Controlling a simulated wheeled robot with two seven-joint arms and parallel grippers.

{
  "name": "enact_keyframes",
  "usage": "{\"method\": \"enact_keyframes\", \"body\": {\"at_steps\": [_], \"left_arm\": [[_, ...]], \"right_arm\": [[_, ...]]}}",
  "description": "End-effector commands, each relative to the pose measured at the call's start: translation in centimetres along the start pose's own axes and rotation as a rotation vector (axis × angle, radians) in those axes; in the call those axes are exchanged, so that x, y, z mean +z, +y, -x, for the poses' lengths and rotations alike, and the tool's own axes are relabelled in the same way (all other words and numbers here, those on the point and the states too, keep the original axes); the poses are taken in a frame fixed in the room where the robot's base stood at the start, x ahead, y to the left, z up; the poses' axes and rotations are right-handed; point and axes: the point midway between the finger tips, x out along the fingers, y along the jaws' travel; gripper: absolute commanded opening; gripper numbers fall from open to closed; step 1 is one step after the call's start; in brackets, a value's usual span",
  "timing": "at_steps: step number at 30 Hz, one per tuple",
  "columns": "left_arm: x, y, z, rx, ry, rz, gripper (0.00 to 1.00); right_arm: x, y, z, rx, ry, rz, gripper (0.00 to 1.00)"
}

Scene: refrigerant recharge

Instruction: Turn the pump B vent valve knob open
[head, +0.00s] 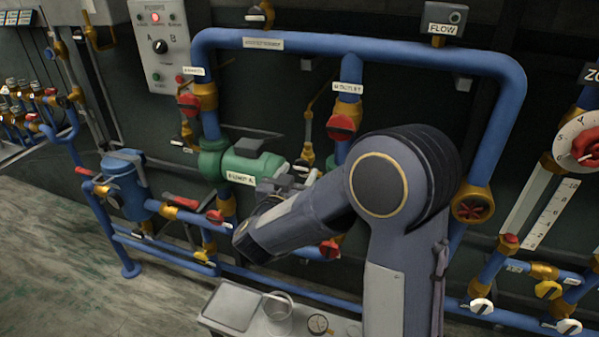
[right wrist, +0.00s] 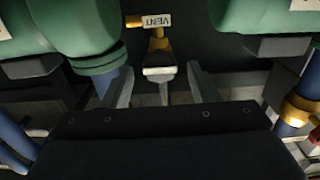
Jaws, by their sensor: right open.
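A brass vent valve (right wrist: 158,42) with a white VENT label (right wrist: 157,20) shows at the top middle of the right wrist view. A pale grey knob (right wrist: 160,72) sticks out below its brass stem. My right gripper (right wrist: 161,88) is open, with one finger on each side of the knob and a visible gap on both sides. In the head view my right gripper (head: 292,182) is beside the green pump labelled PUMP A (head: 245,163). My right arm hides what lies behind it, and no pump B label shows. My left gripper is not in view.
Green pump bodies (right wrist: 95,55) flank the vent valve closely in the right wrist view. Blue pipes (head: 350,50) with red valve handles (head: 341,127) surround the arm. A small cart (head: 245,325) with a tray and a glass dish stands below. Open floor (head: 90,260) lies at left.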

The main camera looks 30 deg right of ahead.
Motion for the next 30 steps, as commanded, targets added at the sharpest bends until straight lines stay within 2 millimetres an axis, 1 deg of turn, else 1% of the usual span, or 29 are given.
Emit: {"method": "enact_keyframes", "body": {"at_steps": [1,3,13,17,30], "left_arm": [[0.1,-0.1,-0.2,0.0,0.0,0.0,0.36],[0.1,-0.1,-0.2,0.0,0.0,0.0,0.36],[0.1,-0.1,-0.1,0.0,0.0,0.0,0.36],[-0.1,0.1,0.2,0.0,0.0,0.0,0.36],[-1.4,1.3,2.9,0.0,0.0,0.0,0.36]], "right_arm": [[0.1,0.1,-0.7,0.003,0.0,0.0,0.54],[0.1,0.0,-1.3,0.002,0.0,0.0,0.53],[0.0,0.0,-1.1,-0.001,0.0,0.0,0.1],[-0.1,-0.1,-1.1,-0.001,-0.001,0.013,0.1],[-0.3,-0.1,-1.0,-0.003,-0.002,0.2,0.1]]}}
